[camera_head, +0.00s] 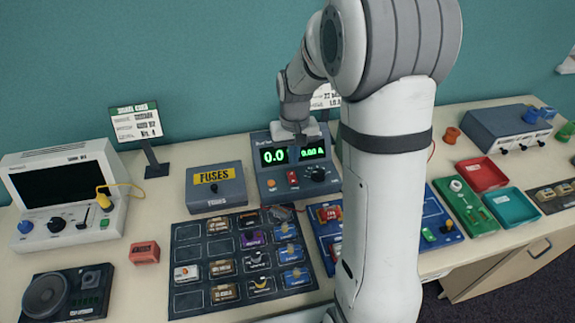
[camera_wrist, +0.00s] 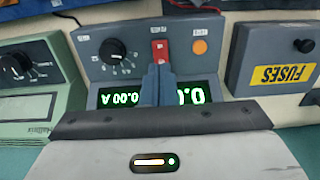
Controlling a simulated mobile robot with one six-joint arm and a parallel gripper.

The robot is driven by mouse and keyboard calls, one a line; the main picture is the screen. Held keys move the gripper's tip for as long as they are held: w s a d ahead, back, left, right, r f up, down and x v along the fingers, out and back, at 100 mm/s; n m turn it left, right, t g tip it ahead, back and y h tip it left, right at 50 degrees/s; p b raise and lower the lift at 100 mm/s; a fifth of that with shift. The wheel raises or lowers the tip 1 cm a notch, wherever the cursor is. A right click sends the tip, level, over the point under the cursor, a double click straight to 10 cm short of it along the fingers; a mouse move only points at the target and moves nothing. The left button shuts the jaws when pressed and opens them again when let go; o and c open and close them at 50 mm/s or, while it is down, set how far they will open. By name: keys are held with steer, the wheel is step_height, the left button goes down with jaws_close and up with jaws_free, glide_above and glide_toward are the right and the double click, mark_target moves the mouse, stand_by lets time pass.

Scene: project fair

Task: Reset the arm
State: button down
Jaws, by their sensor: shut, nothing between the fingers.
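My gripper (camera_head: 299,137) is at the end of my white and grey arm, in front of the upper part of the grey power supply (camera_head: 268,184). In the wrist view my gripper's fingers (camera_wrist: 158,72) are shut and empty, and they cover part of the display. Their tips are close to the red switch (camera_wrist: 160,48); I cannot tell whether they touch it. The green display (camera_head: 273,155) reads 0.0 and 0.00 A. A black dial (camera_wrist: 112,50) and an orange button (camera_wrist: 200,47) flank the switch in the wrist view.
A FUSES box (camera_head: 215,198) stands left of the power supply. A dark tray of labelled modules (camera_head: 188,252) lies in front. A white instrument (camera_head: 75,180) is at the left. A red tray (camera_head: 481,172) and a teal tray (camera_head: 511,205) are at the right.

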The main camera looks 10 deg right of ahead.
steer(key=s+r+t, duration=0.1)
steer(key=s+r, duration=0.5)
steer(key=s, duration=0.5)
steer(key=s+r+t, duration=0.2)
steer(key=s+r, duration=0.3)
steer(key=s, duration=0.5)
steer(key=shift+s+a+r, duration=0.15)
steer(key=shift+s+r, duration=0.2)
steer(key=shift+s, duration=0.05)
